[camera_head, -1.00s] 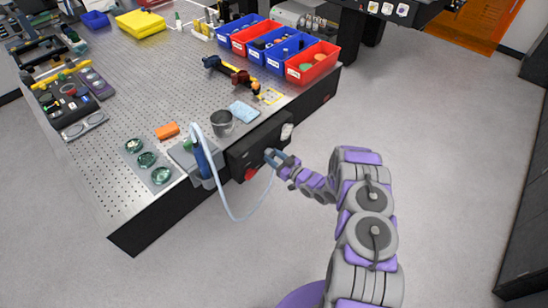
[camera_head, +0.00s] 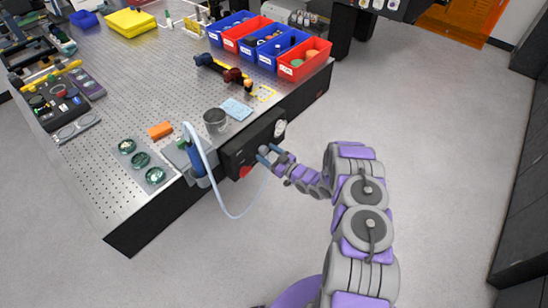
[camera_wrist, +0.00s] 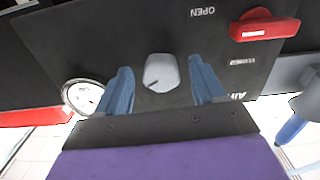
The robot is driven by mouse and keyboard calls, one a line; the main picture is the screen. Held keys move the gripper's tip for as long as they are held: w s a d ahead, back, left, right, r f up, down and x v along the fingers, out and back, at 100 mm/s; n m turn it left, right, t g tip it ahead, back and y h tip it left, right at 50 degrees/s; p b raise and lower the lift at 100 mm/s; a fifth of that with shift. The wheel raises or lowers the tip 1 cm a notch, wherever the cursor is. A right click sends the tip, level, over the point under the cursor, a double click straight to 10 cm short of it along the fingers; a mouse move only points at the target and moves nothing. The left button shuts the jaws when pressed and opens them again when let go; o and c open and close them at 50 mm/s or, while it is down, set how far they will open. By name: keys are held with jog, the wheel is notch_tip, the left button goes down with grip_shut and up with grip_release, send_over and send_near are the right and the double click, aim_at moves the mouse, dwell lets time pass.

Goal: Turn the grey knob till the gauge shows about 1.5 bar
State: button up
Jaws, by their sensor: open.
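The grey knob (camera_wrist: 161,72) sits on a black panel in the wrist view, with a dark mark near its lower left edge. My gripper (camera_wrist: 163,85) is open, with one blue finger on each side of the knob and a visible gap to both. In the head view my gripper (camera_head: 268,153) is at the panel's front and the knob is small there. The round white gauge (camera_wrist: 83,95) is at the left of the wrist view, partly behind my finger and palm. It also shows in the head view (camera_head: 280,128). Its reading is too small to tell.
A red handle (camera_wrist: 263,25) is on the same panel (camera_head: 236,157), near "OPEN" lettering. A pale hose (camera_head: 222,205) hangs in a loop from a blue-handled tool (camera_head: 196,160) beside the panel. A metal cup (camera_head: 215,121) stands on the perforated table (camera_head: 150,75) above.

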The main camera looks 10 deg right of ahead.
jog(key=p+v, duration=0.2)
jog(key=v, duration=1.5)
jog(key=shift+d, duration=0.15)
jog(key=w+d+r+g+h, duration=0.4)
jog(key=w+d+r+h, duration=0.3)
jog(key=d+r+h, duration=0.15)
jog(key=s+d+r+m+g+h, duration=0.1)
jog(key=s+r+m+g+h, duration=0.35)
jog(key=r, duration=0.95)
jog(key=s+a+r+m+g, duration=0.1)
jog(key=s+a+r, duration=0.3)
jog(key=s, duration=0.9)
jog(key=s+a+r+m+g+y, duration=0.1)
jog(key=s+a+r+g, duration=0.3)
jog(key=s+a, duration=0.5)
jog(key=s+a+r+m+g+y, duration=0.1)
jog(key=s+a+r+g, duration=0.2)
jog(key=s, duration=1.6)
jog(key=a+r, duration=0.3)
jog(key=a, duration=0.1)
jog(key=shift+r, duration=0.25)
